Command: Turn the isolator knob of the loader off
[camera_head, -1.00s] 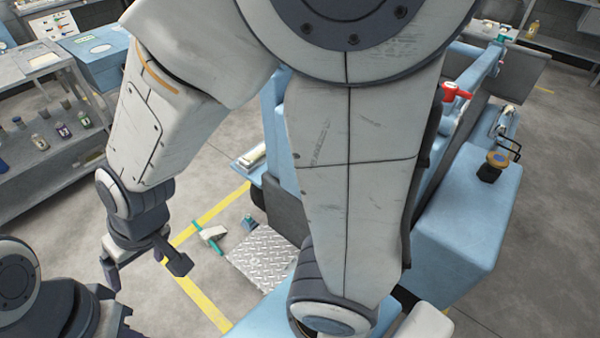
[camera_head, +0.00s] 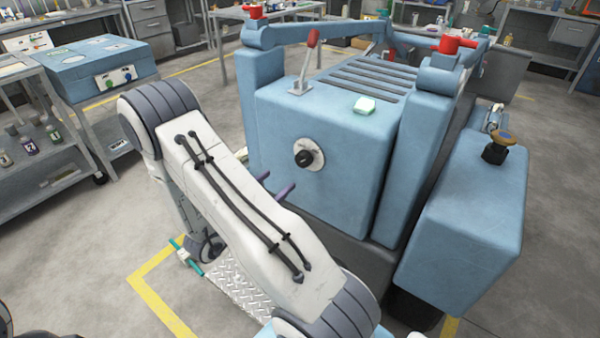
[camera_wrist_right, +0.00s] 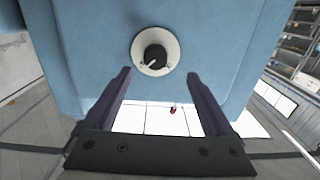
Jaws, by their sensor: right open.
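The isolator knob (camera_head: 304,158) is a black knob on a round pale plate on the front of the blue loader (camera_head: 345,140). In the right wrist view the knob (camera_wrist_right: 155,56) has a white mark pointing to the lower left. My right gripper (camera_head: 279,182) is open and empty, its dark purple fingers pointing at the loader front, a little below and left of the knob in the head view. In the wrist view the gripper (camera_wrist_right: 158,76) has the knob just beyond and above its fingertips, without visible contact. My left gripper is out of view.
A red-handled lever (camera_head: 307,62) and a green-white block (camera_head: 365,105) are on the loader's top. A blue side box (camera_head: 470,210) carries a yellow-brown cap (camera_head: 500,141). A shelf cart (camera_head: 45,150) with bottles stands left.

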